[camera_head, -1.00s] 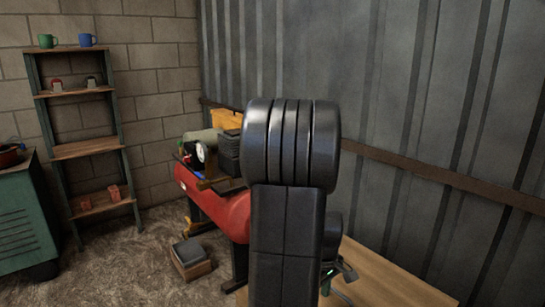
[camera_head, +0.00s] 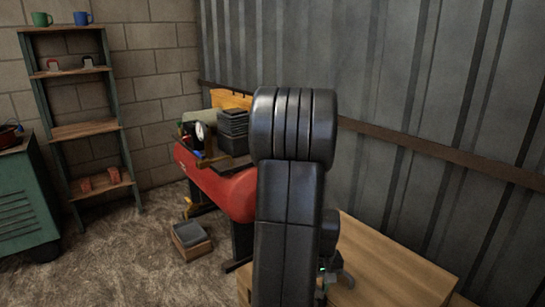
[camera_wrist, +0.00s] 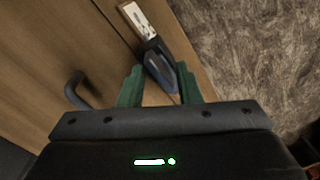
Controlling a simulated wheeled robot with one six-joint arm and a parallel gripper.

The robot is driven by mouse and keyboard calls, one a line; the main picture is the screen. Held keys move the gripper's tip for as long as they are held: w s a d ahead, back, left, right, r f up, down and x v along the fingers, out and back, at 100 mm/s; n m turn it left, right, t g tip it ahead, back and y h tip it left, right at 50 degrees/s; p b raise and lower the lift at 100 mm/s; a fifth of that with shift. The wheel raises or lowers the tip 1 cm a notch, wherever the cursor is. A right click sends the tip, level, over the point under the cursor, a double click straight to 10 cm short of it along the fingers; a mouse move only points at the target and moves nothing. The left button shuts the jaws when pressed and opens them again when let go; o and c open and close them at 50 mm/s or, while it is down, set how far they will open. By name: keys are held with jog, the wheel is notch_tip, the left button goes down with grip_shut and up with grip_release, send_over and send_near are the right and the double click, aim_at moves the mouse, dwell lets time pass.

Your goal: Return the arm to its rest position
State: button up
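My black arm stands upright in the middle of the head view, its rounded elbow on top, and hides part of what is behind it. My gripper (camera_wrist: 159,72) shows in the wrist view with two green fingers spread apart. A dark blue-grey object (camera_wrist: 160,75) with a white labelled part lies beyond and between the fingertips, over a wooden surface (camera_wrist: 45,50). I see gaps at its sides and no clear grip on it. In the head view the gripper is mostly hidden behind my arm, low down near a wooden top (camera_head: 395,270).
A red machine (camera_head: 222,190) with dark blocks and a gauge on top stands behind my arm. A small wooden box (camera_head: 190,243) sits on the floor. A shelf (camera_head: 85,130) and green cabinet (camera_head: 25,205) stand left. A corrugated wall closes the right.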

jog(key=shift+m+b, duration=0.45)
jog(key=shift+m, duration=1.45)
